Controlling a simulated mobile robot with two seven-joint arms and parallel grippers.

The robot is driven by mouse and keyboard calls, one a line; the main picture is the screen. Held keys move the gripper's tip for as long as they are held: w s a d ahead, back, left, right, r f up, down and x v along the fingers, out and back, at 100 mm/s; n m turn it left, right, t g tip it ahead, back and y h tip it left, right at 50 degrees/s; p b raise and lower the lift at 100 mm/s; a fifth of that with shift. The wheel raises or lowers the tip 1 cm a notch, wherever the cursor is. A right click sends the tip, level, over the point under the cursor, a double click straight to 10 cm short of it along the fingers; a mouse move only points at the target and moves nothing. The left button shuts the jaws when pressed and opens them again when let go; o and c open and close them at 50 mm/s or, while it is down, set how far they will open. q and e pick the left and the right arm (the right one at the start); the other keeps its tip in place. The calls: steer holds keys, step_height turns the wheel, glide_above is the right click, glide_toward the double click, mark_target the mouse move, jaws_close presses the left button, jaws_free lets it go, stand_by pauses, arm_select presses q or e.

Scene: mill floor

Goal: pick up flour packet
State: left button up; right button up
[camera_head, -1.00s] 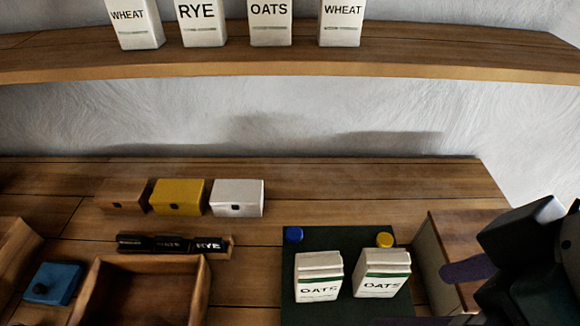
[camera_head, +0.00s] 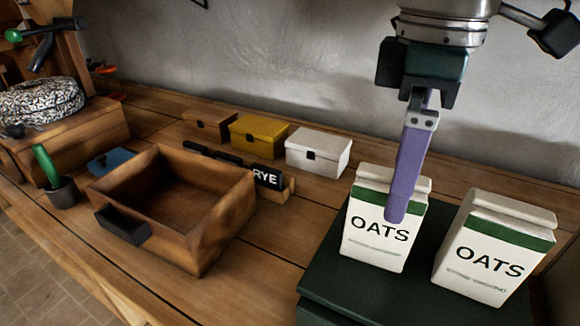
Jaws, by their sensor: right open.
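Two white flour packets with green bands, both marked OATS, stand upright on a dark green box-like stand (camera_head: 345,275). The left packet (camera_head: 375,240) is partly covered by my right gripper, and the right packet (camera_head: 490,258) is in clear view. My right gripper (camera_head: 398,205) points down at the left packet, seen edge-on with one purple finger showing in front of the packet's top and upper front. It is open; the other finger is hidden, and I cannot tell whether it touches the packet. My left gripper is not in view.
An open wooden drawer-like tray (camera_head: 215,232) stands left of the stand. Behind it are a black RYE label strip (camera_head: 267,178) and brown, yellow (camera_head: 257,135) and white (camera_head: 318,152) boxes. A green-handled tool (camera_head: 46,165) stands in a small pot at left.

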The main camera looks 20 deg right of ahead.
mark_target(383, 217)
steer(key=f, duration=0.5)
steer(key=w+f, duration=0.1)
steer(key=f, duration=0.1)
steer(key=shift+f, duration=0.35)
jaws_close()
stand_by(0.5)
